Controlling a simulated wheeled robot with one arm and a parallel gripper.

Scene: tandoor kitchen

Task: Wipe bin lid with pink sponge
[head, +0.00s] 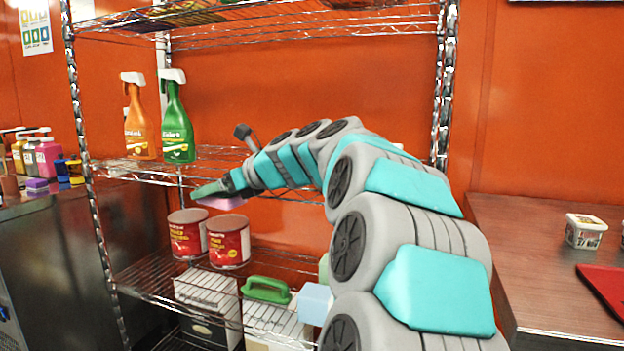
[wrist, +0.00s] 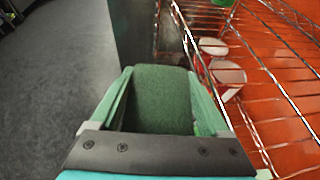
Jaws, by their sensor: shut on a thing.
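My gripper (head: 212,190) is at the end of my arm, at about the level of the wire rack's middle shelf. It is shut on the pink sponge (head: 224,202), whose pink side shows below the green fingers. In the wrist view the sponge's dark green rough face (wrist: 160,98) fills the space between the two fingers. No bin lid can be made out in either view.
The wire rack (head: 170,290) holds an orange spray bottle (head: 139,125), a green spray bottle (head: 177,125) and two red cans (head: 229,243). A green-handled item (head: 267,290) sits lower. A counter (head: 530,250) stands right. Grey floor (wrist: 50,90) is open at left.

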